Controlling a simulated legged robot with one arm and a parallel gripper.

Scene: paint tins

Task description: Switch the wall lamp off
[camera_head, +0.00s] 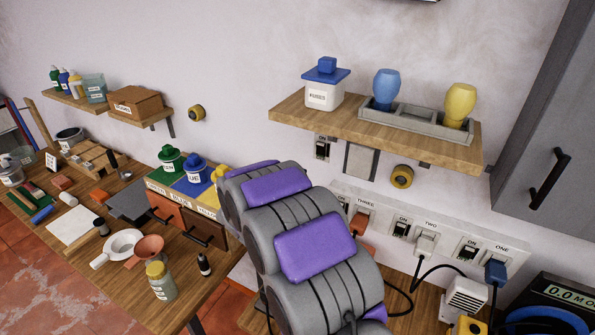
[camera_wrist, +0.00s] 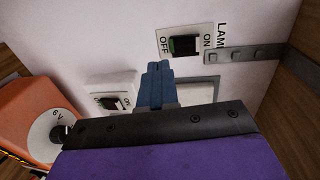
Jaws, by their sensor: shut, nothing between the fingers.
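The lamp switch (camera_wrist: 184,46) is a dark rocker on a white plate marked OFF, ON and partly cut-off "LAM" in the wrist view. Some green shows on the rocker; I cannot tell which side is pressed. A switch (camera_head: 322,148) on the wall under the shelf in the head view looks like the same one. My gripper (camera_wrist: 155,68) is shut and empty, its blue fingertips just below the switch plate in the wrist view; contact cannot be told. My arm hides the gripper in the head view. The lamp itself cannot be identified.
A wooden shelf (camera_head: 360,132) juts out above the switch. A power strip (camera_head: 440,232) with several switches and plugs runs along the wall below; another switch (camera_wrist: 111,102) lies left of my fingers. An orange device (camera_wrist: 38,115) stands further left.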

